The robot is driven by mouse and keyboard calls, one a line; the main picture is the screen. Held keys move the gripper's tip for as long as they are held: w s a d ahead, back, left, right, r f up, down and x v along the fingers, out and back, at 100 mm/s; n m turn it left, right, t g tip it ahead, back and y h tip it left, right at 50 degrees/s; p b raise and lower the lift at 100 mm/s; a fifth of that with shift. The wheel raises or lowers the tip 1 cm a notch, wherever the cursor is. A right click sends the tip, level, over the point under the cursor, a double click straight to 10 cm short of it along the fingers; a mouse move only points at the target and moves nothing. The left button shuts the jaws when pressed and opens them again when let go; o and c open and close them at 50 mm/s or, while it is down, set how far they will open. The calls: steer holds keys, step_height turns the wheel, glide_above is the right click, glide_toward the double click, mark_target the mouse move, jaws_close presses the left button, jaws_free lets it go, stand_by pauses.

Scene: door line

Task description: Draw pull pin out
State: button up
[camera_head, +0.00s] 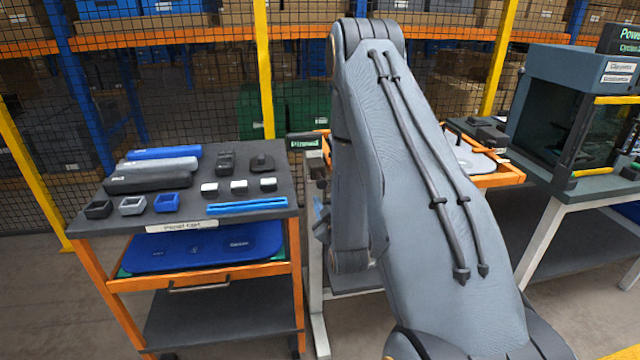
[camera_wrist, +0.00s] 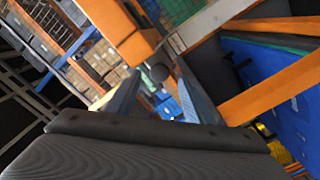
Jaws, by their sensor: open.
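A dark round knob (camera_wrist: 158,73), which looks like the pull pin's head, shows in the wrist view below an orange block. My gripper (camera_wrist: 157,80) is open, with one finger on each side of the knob in the picture. I see no contact, and the depth between knob and fingers is hard to judge. In the head view my arm covers the pin, and only a small bluish part by the arm's lower left, perhaps my gripper, shows. A dark sign (camera_head: 305,141) reading "Pinned" stands left of my arm.
An orange cart (camera_head: 120,292) with blocks and bins on top stands at left, close to my gripper. A blue tray (camera_head: 205,247) lies on its shelf. A dark cabinet (camera_head: 575,105) stands on a bench at right. Mesh fencing and shelving are behind.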

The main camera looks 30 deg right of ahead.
mark_target(323, 186)
steer(key=p+x, duration=0.1)
steer(key=x, duration=0.5)
steer(key=shift+w+p, duration=0.25)
steer(key=shift+p, duration=0.1)
